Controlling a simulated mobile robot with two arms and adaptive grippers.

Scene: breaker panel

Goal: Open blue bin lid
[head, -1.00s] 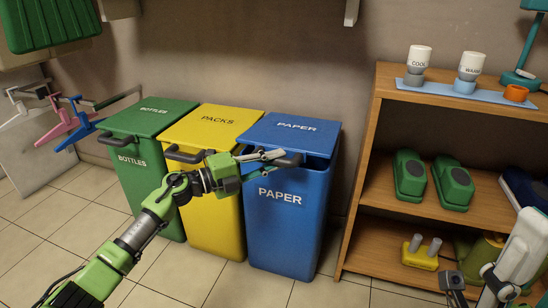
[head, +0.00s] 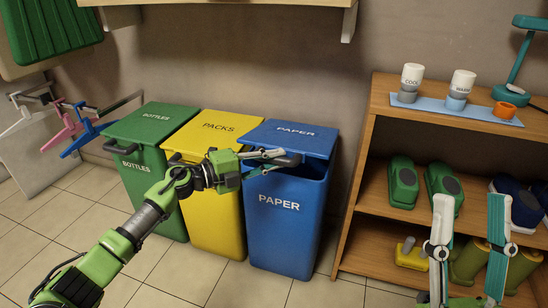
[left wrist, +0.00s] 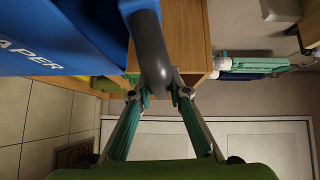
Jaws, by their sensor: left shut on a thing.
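The blue bin (head: 285,235), marked PAPER, stands at the right end of a row of three bins. Its blue lid (head: 290,138) is tilted up a little at the front, with a dark gap between lid and rim. My left gripper (head: 280,156) is shut on the dark grey lid handle (head: 292,160). In the left wrist view the handle (left wrist: 152,50) runs down between the fingertips (left wrist: 162,95). My right gripper (head: 468,200) is open and empty, fingers upward, in front of the shelf at lower right.
A yellow PACKS bin (head: 212,205) and a green BOTTLES bin (head: 150,180) stand left of the blue bin, lids closed. A wooden shelf (head: 345,235) with cups, shoes and boots is close on the right. A wall shelf (head: 240,3) hangs above the bins.

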